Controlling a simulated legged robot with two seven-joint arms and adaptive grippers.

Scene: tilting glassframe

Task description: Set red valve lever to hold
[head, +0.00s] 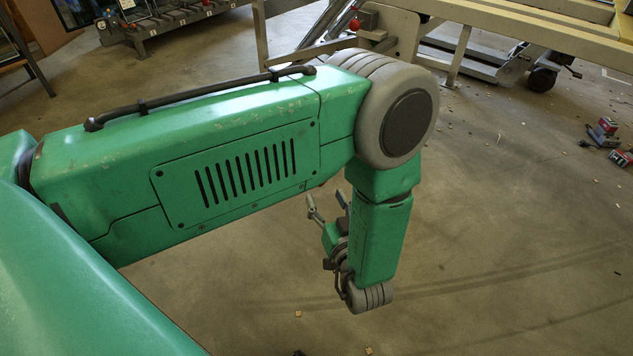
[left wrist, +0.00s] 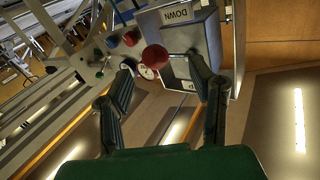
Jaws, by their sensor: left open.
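In the left wrist view a large red ball knob (left wrist: 155,56) shows beyond my fingertips, between them in the picture. A smaller red part (left wrist: 130,38) sits up and left of it. I cannot tell for certain which belongs to the valve lever, nor its setting. In the head view a red knob (head: 354,24) shows on the frame behind my elbow. My left gripper (head: 327,204) hangs below my forearm, apart from the frame. It also shows in the left wrist view (left wrist: 162,78), fingers spread and empty. My right gripper is out of view.
Small red-and-black items (head: 606,130) lie at the right. The concrete floor (head: 500,230) is mostly clear.

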